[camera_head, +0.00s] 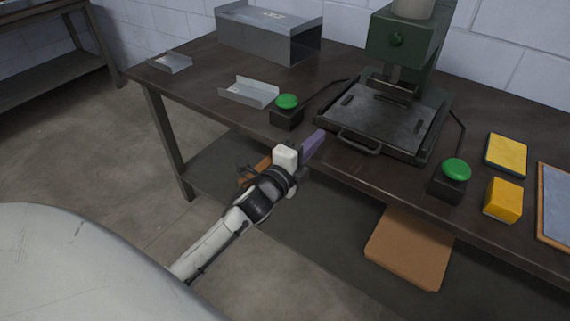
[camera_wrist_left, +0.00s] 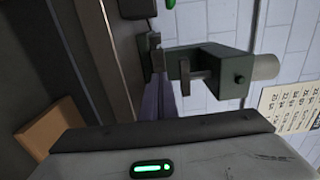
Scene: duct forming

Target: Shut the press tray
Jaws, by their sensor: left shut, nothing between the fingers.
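The press tray (camera_head: 385,112) is a dark flat plate on the press base, with a bar handle (camera_head: 359,144) at its front near the table's front edge. Most of the plate lies in front of the green press (camera_head: 408,45), whose head stands over its back part. My left gripper (camera_head: 318,138) is shut and empty, its purple fingers just left of the handle and apart from it as far as I can see. In the left wrist view the purple fingers (camera_wrist_left: 166,98) point toward the press (camera_wrist_left: 212,68). My right gripper is not in view.
Green-topped buttons stand left (camera_head: 287,108) and right (camera_head: 453,178) of the press. A bent metal sheet (camera_head: 249,92), a small bracket (camera_head: 170,62) and a long duct piece (camera_head: 262,38) lie at the left. Yellow blocks (camera_head: 503,200) sit at the right.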

